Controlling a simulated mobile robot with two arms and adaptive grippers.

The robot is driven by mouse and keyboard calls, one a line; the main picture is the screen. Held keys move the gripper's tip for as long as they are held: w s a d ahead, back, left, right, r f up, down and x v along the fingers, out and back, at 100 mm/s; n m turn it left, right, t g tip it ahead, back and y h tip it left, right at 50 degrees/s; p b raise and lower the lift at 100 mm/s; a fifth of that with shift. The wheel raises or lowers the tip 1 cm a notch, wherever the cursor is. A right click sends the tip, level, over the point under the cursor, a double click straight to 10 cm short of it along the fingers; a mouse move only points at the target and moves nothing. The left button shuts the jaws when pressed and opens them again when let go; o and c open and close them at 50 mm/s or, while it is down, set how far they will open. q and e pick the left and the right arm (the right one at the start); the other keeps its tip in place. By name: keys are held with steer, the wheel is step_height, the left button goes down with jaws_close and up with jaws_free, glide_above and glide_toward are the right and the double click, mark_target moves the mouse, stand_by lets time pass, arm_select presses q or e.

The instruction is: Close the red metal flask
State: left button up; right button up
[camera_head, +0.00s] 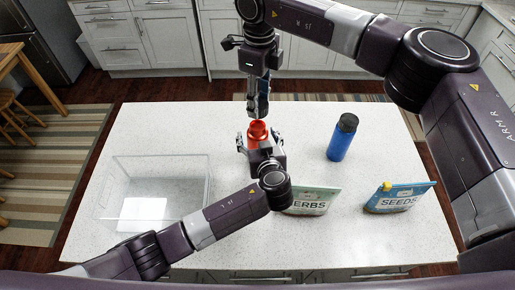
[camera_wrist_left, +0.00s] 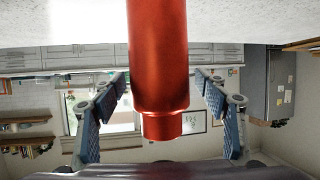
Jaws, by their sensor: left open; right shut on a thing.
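The red metal flask (camera_head: 257,131) stands on the white table, its open-looking mouth facing up. It also shows large in the left wrist view (camera_wrist_left: 158,60), upside down, with its narrower neck at the bottom and no cap on it. My left gripper (camera_head: 258,142) is open, with one finger on each side of the flask; gaps show between fingers and flask in the wrist view. My right gripper (camera_head: 258,108) points down just above the flask's mouth. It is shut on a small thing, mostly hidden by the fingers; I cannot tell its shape.
A clear empty bin (camera_head: 205,190) stands at the table's left. A blue bottle with a black cap (camera_head: 339,142) stands right of the flask. A herbs pouch (camera_head: 312,202) and a seeds pouch (camera_head: 398,198) stand near the front edge. The table's back right is free.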

mark_target(259, 125)
arm_select(q)
steer(key=shift+c, duration=0.5)
steer(key=c, duration=1.7)
arm_select(e)
steer(key=shift+f, duration=2.5)
steer(key=shift+f, duration=0.9)
arm_select(q)
jaws_close()
arm_select(e)
steer(key=shift+f, duration=0.55)
